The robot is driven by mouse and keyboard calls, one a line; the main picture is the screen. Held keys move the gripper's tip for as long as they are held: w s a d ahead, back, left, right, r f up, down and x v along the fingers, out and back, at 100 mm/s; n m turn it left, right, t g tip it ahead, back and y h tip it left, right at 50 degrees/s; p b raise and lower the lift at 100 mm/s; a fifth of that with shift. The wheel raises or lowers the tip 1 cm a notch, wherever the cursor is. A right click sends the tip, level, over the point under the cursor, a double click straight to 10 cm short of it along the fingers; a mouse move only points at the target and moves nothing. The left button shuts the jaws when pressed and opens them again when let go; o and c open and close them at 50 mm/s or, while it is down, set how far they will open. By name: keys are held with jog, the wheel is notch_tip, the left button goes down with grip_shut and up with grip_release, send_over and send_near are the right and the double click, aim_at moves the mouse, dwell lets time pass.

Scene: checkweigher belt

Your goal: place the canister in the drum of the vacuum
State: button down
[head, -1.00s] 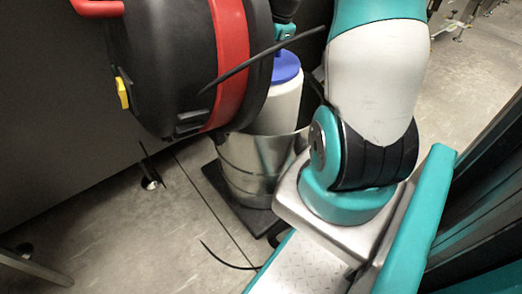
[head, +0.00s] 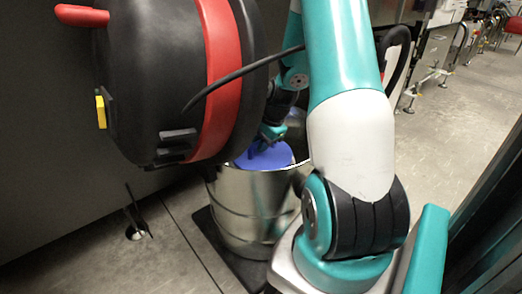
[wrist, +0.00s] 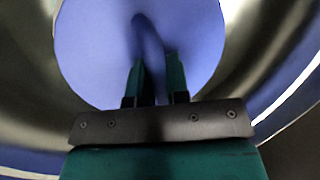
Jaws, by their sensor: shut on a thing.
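The canister (head: 268,156) shows only as its blue lid at the drum's mouth; its body is hidden inside the drum. The drum (head: 245,205) is a shiny metal cylinder standing upright on a dark base. The vacuum's black and red head (head: 165,75) is tipped up over the drum's left side and covers part of its mouth. My gripper (head: 266,140) is above the lid. In the wrist view, my gripper (wrist: 155,75) is shut on the lid's raised blue handle, with the lid (wrist: 95,45) inside the curved metal wall (wrist: 275,45). The canister's bottom is hidden.
A black cable (head: 240,72) crosses in front of the vacuum head. A dark panel (head: 50,120) stands behind on the left. The concrete floor (head: 80,255) is open at lower left. Conveyor equipment (head: 440,60) stands at the back right.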

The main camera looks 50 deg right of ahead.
jog(key=shift+f, duration=0.4)
jog(key=shift+f, duration=0.5)
jog(key=c, duration=1.1)
grip_release()
jog(key=p+v, duration=0.6)
jog(key=v, duration=0.7)
jog(key=shift+w, duration=0.15)
jog(key=shift+r, duration=0.1)
